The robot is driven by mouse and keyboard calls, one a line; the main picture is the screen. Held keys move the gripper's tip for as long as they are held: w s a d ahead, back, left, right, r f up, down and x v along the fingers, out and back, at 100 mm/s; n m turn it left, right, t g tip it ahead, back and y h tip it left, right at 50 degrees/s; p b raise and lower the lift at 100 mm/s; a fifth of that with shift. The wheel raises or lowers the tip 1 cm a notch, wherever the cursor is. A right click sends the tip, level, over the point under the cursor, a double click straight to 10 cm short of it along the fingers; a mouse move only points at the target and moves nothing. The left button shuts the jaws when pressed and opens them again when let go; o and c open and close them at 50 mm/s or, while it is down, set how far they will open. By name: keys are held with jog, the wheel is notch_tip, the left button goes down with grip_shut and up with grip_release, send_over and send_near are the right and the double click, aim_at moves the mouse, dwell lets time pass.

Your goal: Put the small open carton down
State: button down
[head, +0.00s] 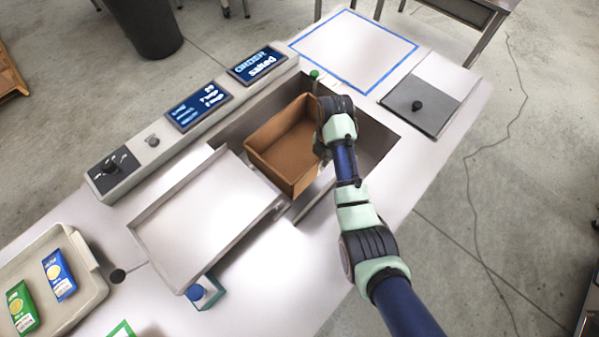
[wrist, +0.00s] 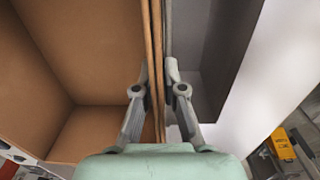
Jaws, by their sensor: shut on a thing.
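The small open carton (head: 287,147) is brown, empty and upright, with its open top facing up. It sits in or just above a grey sunken recess (head: 375,141) in the white counter; whether its base touches anything is hidden. It also fills the left of the wrist view (wrist: 85,50). My gripper (wrist: 160,78) is shut on the carton's wall, one finger inside and one outside. In the head view my wrist hides the fingertips at the carton's right side.
Left of the recess is a raised metal tray (head: 205,215). Behind stands a console with screens (head: 199,106). A blue-outlined white area (head: 354,48) at the back looks clear. A grey plate with a black knob (head: 424,100) is at right. A beige tray (head: 85,291) holds packets.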

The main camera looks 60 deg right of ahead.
aim_at(323, 171)
jog(key=shift+f, duration=0.1)
notch_tip(323, 171, down, 20)
jog(key=b, duration=0.8)
jog(key=shift+d, duration=0.1)
jog(key=shift+f, duration=0.15)
jog(key=c, duration=1.3)
grip_release()
jog(key=shift+o, duration=0.2)
notch_tip(323, 171, up, 12)
jog(key=p, duration=0.5)
jog(key=shift+s+r, duration=0.15)
jog(key=shift+r, duration=0.05)
